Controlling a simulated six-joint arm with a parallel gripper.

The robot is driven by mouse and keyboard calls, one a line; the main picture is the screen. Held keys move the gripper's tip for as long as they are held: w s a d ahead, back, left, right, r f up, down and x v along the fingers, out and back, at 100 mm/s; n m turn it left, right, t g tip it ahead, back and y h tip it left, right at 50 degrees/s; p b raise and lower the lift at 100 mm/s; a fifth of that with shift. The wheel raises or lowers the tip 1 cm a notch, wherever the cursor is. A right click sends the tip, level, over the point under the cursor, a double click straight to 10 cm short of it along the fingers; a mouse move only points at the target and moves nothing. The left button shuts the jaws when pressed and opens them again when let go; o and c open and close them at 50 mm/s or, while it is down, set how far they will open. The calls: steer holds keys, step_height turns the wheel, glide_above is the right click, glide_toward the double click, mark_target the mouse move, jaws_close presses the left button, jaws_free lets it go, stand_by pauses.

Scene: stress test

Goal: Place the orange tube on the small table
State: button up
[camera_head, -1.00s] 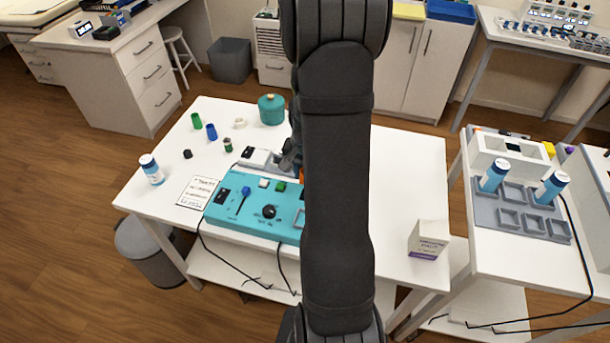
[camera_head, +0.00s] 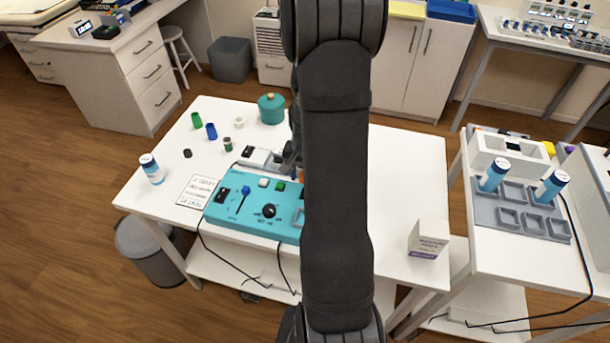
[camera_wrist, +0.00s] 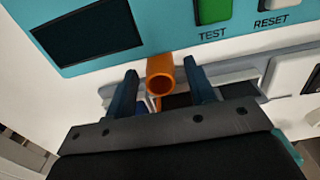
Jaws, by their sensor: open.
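My gripper (camera_wrist: 161,70) is open, with one dark blue finger on each side of the tube. Gaps show between the tube and both fingers. The device sits on a white table (camera_head: 410,180). Another white table (camera_head: 500,263) stands at the right.
A white box (camera_head: 428,240) stands near the front right of the middle table. Bottles, small vials and a teal pot (camera_head: 271,109) are at its left and back. A grey tray (camera_head: 540,225) with two blue-labelled bottles is on the right table. Bare tabletop lies right of my arm.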

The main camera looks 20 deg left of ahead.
step_height(320, 180, up, 11)
steer(key=shift+o, duration=0.4)
steer(key=shift+r, duration=0.45)
step_height(320, 180, up, 5)
steer(key=shift+f, duration=8.45)
steer(key=shift+c, duration=0.2)
